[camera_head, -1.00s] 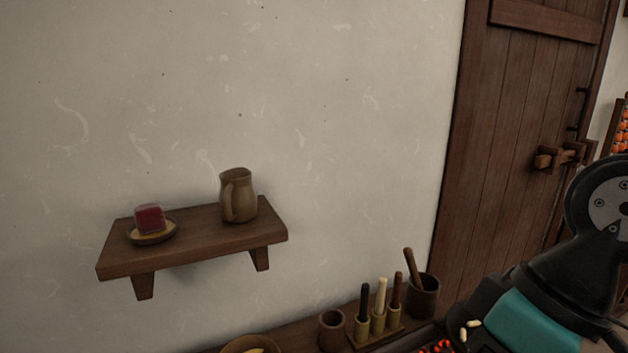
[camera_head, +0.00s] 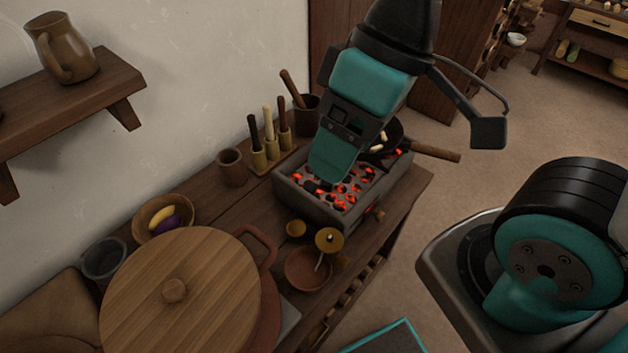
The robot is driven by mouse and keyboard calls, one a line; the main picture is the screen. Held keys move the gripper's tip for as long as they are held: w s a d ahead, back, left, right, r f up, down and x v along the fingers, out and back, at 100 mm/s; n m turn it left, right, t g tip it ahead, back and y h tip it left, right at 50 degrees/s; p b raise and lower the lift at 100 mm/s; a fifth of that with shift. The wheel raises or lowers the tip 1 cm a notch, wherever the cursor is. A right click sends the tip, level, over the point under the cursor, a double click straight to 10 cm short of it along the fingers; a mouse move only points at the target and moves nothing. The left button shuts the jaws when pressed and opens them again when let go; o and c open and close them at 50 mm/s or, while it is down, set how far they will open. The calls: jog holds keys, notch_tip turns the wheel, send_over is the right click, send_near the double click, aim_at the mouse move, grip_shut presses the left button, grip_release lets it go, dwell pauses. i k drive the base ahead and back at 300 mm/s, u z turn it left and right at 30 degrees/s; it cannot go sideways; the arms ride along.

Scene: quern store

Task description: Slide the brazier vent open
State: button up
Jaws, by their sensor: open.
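The brazier (camera_head: 300,200) is a grey box of glowing coals on the wooden bench. A small brownish knob (camera_head: 378,214) shows low on its side facing the open floor; I cannot tell whether it belongs to the vent. The vent's opening is not clearly visible. My gripper (camera_head: 329,170) points down over the coals, in front of the brazier's back part. It is open and seems to hold nothing, though its fingers overlap in this view. I cannot tell whether it touches the brazier.
A dark pan (camera_head: 435,150) sits on the brazier's far end, its handle jutting right. A brass dish (camera_head: 329,240) and brown bowl (camera_head: 308,268) stand close in front. A pestle rack (camera_head: 268,160), a cup (camera_head: 232,167) and a large lidded pot (camera_head: 180,310) share the bench.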

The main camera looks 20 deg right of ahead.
aim_at(379, 216)
jog(key=z, duration=0.55)
jog(key=k, duration=1.3)
jog(key=z, duration=0.45)
jog(key=i, duration=0.9)
jog(key=z, duration=0.45)
